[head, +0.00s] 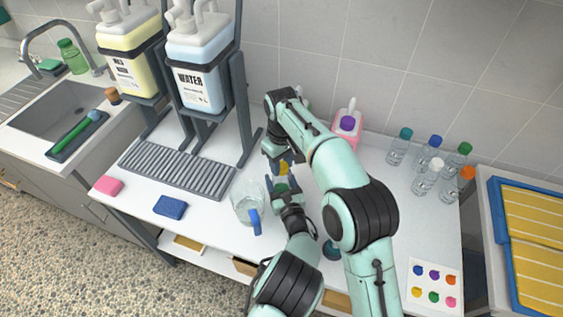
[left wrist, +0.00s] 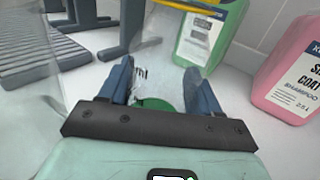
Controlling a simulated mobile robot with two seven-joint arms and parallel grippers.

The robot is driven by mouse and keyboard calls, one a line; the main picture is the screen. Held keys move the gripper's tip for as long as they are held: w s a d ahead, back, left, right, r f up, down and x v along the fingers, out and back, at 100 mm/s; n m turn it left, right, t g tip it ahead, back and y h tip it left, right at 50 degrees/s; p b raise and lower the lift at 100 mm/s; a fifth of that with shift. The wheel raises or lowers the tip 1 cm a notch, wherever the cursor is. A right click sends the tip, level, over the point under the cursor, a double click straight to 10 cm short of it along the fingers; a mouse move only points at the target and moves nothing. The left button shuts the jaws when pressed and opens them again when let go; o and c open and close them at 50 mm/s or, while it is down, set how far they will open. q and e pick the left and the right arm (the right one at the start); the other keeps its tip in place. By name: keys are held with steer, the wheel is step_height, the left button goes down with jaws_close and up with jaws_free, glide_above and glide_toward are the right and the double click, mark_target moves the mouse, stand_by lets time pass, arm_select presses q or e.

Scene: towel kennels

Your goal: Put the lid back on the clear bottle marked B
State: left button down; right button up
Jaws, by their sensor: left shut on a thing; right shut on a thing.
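My left gripper (head: 283,192) points away from me at mid-table, next to the clear jug. In the left wrist view its two blue-grey fingers (left wrist: 158,92) stand either side of a clear thing with "ml" print (left wrist: 142,73), likely the bottle, and a round green part (left wrist: 157,104). Green (head: 282,188) also shows at this gripper in the head view. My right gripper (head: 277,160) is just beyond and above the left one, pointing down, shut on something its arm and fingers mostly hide. I cannot read a B or make out the lid.
A clear jug with a blue handle (head: 248,207) stands close left of the grippers. A pink shampoo jug (head: 347,124) and a green jug (left wrist: 208,38) stand behind. Several capped bottles (head: 427,172) are at the right. A blue sponge (head: 170,207) lies at front left.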

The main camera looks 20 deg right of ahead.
steer(key=o, duration=1.2)
steer(key=shift+c, duration=0.2)
steer(key=shift+r, duration=0.1)
steer(key=shift+r, duration=2.2)
steer(key=shift+c, duration=0.4)
steer(key=shift+r, duration=0.3)
steer(key=shift+r+n, duration=0.9)
steer(key=shift+r, duration=0.55)
